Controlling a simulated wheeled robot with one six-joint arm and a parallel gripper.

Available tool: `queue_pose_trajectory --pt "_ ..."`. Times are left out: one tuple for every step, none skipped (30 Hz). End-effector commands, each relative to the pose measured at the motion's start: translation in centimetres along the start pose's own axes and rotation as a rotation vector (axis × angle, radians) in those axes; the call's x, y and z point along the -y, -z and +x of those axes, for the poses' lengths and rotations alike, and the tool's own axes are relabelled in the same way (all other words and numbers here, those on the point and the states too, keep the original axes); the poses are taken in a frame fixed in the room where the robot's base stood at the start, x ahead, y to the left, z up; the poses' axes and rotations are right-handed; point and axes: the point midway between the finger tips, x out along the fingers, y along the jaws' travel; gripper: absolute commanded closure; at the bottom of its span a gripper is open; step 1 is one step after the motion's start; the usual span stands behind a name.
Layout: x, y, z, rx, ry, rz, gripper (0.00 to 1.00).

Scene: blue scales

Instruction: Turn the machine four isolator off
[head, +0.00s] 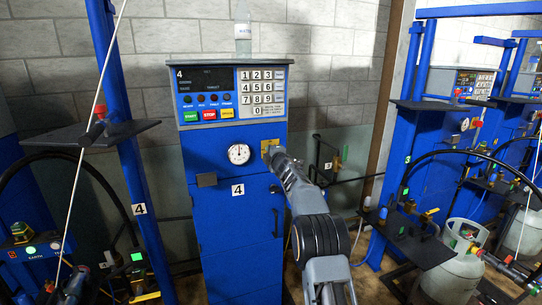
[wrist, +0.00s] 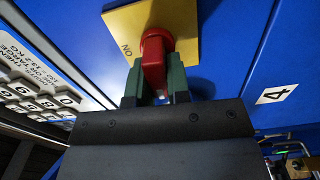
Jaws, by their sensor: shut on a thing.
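The machine four isolator is a red knob (wrist: 153,52) on a square yellow plate (wrist: 184,18) in the wrist view. The word ON shows on the plate, left of the knob. My gripper (wrist: 154,82) has its two dark green fingers on either side of the knob's handle, shut on it. In the head view the yellow plate (head: 266,147) is on the right of machine four's blue cabinet (head: 235,215), right of the round dial. My gripper (head: 275,158) reaches it from the lower right and hides the knob there.
A keypad and display panel (head: 231,92) is above the plate, with green, red and yellow buttons. A gas cylinder (head: 452,268) and machine three's frame stand at the right. A blue post (head: 140,130) stands left.

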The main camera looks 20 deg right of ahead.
Motion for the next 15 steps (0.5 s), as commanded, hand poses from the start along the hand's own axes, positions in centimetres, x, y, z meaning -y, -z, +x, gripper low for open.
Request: queue_pose_trajectory --pt "0.11 0.02 0.00 -0.001 0.000 -0.018 1.00" --pt "0.12 0.02 0.00 -0.001 0.000 -0.028 1.00" --pt "0.13 0.03 0.00 -0.001 0.000 -0.039 1.00" --pt "0.13 0.03 0.00 -0.001 0.000 -0.046 1.00" --pt "0.14 0.03 0.00 -0.001 0.000 -0.053 1.00" --pt "0.14 0.04 0.00 -0.001 0.000 -0.061 1.00" --pt "0.14 0.04 0.00 -0.001 0.000 -0.066 1.00" --pt "0.14 0.03 0.00 -0.001 0.000 -0.070 1.00" --pt "0.14 0.04 0.01 -0.001 0.000 -0.074 1.00" --pt "0.14 0.04 0.01 -0.001 0.000 -0.076 1.00" --pt "0.14 0.04 0.01 -0.001 0.000 -0.078 1.00" --pt "0.14 0.04 0.01 -0.001 0.000 -0.080 1.00" --pt "0.14 0.04 0.01 -0.001 0.000 -0.081 1.00" --pt "0.13 0.04 0.01 -0.001 0.000 -0.082 1.00" --pt "0.13 0.04 0.01 -0.001 0.000 -0.083 1.00"
